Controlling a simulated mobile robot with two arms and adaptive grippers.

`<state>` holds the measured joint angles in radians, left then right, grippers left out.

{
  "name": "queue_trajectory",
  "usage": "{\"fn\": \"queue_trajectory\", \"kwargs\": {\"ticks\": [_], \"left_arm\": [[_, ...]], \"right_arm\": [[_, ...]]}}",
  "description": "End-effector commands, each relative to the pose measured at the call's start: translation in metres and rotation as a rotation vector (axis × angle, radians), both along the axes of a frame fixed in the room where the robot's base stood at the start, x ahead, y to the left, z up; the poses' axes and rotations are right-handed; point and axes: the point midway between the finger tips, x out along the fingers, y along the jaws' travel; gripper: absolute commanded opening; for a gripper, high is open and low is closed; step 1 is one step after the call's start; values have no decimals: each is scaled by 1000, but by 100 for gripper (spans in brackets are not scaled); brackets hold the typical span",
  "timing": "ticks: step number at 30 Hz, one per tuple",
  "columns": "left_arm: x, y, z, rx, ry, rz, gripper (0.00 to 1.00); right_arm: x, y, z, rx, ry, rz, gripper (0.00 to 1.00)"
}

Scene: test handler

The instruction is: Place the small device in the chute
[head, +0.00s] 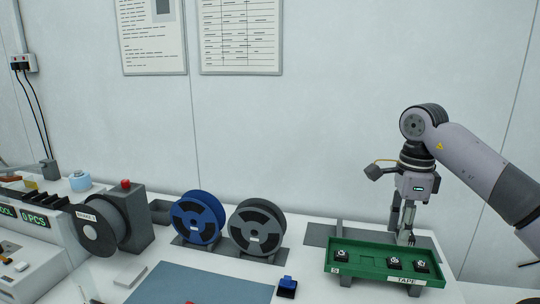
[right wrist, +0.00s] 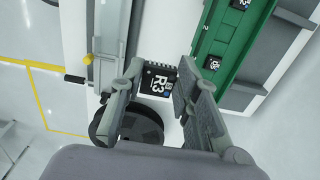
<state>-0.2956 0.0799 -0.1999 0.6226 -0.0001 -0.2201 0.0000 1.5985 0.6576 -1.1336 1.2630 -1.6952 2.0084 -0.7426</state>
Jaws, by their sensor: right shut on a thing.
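My right gripper (head: 402,230) points down just behind a long green chute-like tray labelled TAPE (head: 372,269). It is shut on a small black square device marked R3 (right wrist: 158,82), which shows between the fingers in the right wrist view. In the head view this device is hidden or too small to tell. The green tray (right wrist: 222,45) lies to the right of the gripper in the wrist view. Several small black devices sit in the tray, one near its left end (head: 341,256) and others toward its right (head: 394,262). My left gripper is not in view.
A blue reel (head: 197,217) and a grey reel (head: 257,229) stand left of the tray. A grey machine with a reel (head: 98,229) is farther left. A blue-grey mat (head: 205,284) and a small blue-topped item (head: 287,286) lie in front.

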Motion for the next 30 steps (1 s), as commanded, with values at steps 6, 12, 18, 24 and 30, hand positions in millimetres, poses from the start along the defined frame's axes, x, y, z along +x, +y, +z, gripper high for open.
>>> {"fn": "queue_trajectory", "kwargs": {"ticks": [6, 12, 18, 24, 30], "left_arm": [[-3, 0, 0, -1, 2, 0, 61], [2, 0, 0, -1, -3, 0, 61], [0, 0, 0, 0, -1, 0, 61], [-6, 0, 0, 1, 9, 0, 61], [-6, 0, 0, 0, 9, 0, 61]], "right_arm": [[-11, 8, -23, -2, 3, 192, 9], [-26, 18, -46, -2, 3, 410, 9], [-53, 32, -79, -1, 5, 710, 9], [-106, 54, -125, 0, 5, 1157, 9], [-164, 72, -158, 1, 4, 1551, 9]]}}
